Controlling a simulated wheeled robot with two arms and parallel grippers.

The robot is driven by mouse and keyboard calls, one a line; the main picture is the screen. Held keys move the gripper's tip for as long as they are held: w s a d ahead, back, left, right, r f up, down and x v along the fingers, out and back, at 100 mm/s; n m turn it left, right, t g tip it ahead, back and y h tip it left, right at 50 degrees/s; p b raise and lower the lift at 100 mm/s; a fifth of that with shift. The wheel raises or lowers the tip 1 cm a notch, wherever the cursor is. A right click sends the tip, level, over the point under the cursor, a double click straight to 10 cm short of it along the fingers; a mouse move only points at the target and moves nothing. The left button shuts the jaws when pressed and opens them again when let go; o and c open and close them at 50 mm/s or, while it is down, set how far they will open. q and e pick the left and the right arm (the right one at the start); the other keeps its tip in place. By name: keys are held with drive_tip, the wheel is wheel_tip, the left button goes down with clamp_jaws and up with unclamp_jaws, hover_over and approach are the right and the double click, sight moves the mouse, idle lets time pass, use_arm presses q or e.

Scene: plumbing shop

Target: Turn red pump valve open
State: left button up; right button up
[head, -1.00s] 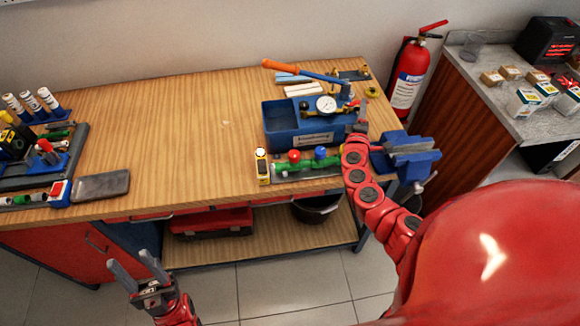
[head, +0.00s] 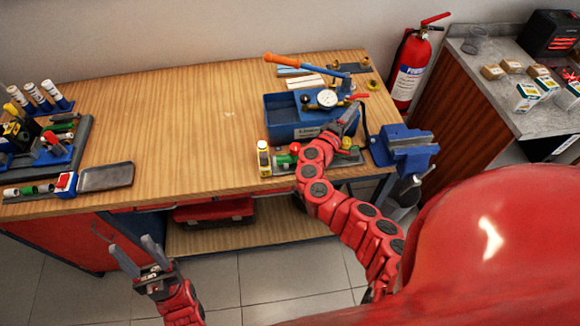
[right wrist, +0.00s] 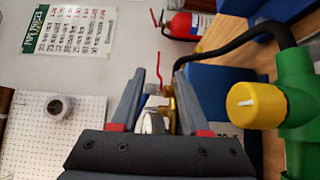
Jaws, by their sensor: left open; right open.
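The blue pump (head: 297,130) stands at the right of the workbench, with a white gauge (head: 327,98) and an orange-ended handle (head: 284,60). Its red valve lever (head: 358,97) is at the pump's right end. In the right wrist view the red valve lever (right wrist: 158,68) points up, above a brass fitting (right wrist: 171,97), and appears between my fingertips, beyond them. My right gripper (head: 349,116) is open at the pump's right end, close to the valve; contact cannot be told. My left gripper (head: 138,252) is open and empty in front of the bench.
A blue vise (head: 408,147) is right of the pump. A green pipe with a yellow knob (right wrist: 255,103) and black hose (right wrist: 235,42) lie close right of my right gripper in its wrist view. A fire extinguisher (head: 408,72) stands behind. The bench middle is clear.

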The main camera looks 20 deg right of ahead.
drive_tip(key=b+v, duration=0.4)
drive_tip(key=v, duration=1)
drive_tip(key=a+f+n+t+y+b, duration=0.1)
drive_tip(key=a+f+n+t+y, duration=0.4)
drive_tip(key=a, duration=0.6)
drive_tip(key=shift+n+y, duration=0.4)
drive_tip(key=shift+y, duration=0.1)
drive_tip(key=shift+o, duration=0.2)
drive_tip(key=shift+w, duration=0.15)
